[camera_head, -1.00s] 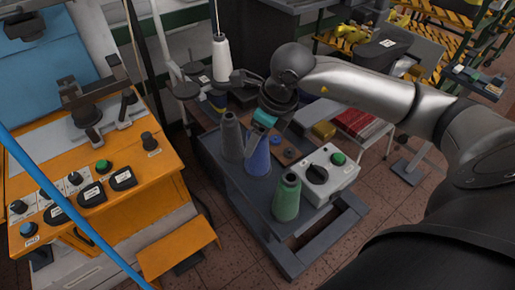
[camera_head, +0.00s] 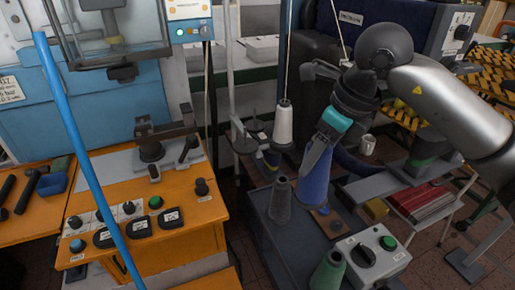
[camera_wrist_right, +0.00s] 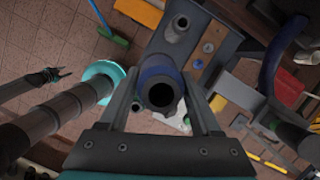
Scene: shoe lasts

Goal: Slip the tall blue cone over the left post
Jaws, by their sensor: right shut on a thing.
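The tall blue cone (camera_head: 315,182) is in my right gripper (camera_head: 321,143), upright or nearly so, and appears raised off the grey stand. In the right wrist view the cone's dark open top (camera_wrist_right: 161,94) lies between the two fingers of the right gripper (camera_wrist_right: 160,82). A thin bare upright post (camera_head: 253,118) with a dark disc at its foot stands left of a white cone (camera_head: 284,124) with a thread rising from it. Another dark disc (camera_head: 245,146) is nearer me. The blue cone is to the right of these and apart from them.
A grey cone (camera_head: 280,202) stands close left of the blue one, on the grey stand (camera_head: 290,245). A green cone (camera_head: 328,272) and a control box (camera_head: 372,259) are in front. The orange bench (camera_head: 200,215) is left. A red stack (camera_head: 424,202) lies right.

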